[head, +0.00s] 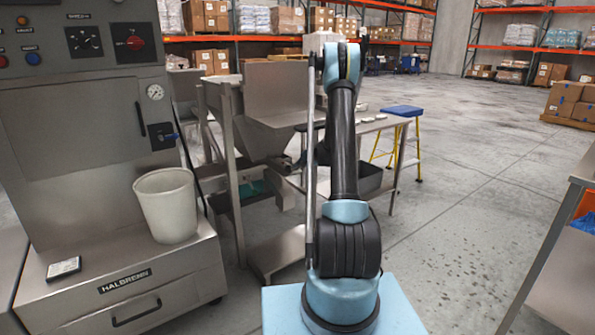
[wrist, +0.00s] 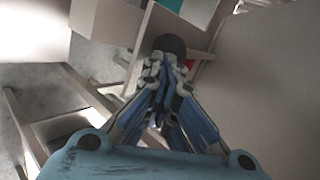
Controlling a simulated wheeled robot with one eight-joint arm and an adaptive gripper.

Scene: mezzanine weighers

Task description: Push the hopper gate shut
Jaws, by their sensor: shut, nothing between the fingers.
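The steel hopper (head: 262,139) stands in its frame left of my arm in the head view. Its lower outlet, where the gate sits, is small and partly covered by my arm there. In the wrist view a dark round knob (wrist: 170,43) shows just beyond my fingertips, in front of pale metal panels; I take it to be the gate's knob. My gripper (wrist: 165,68) is shut and empty, its fingertips close to the knob. I cannot tell whether they touch it. The gripper is hidden behind my arm in the head view. How far the gate is open cannot be told.
A grey control cabinet with a white bucket (head: 167,205) on its ledge stands at left. A steel table (head: 385,122) with small pale items is behind my arm, near a blue-topped yellow step stool (head: 402,111). Another bench (head: 560,245) is at right. The floor between is clear.

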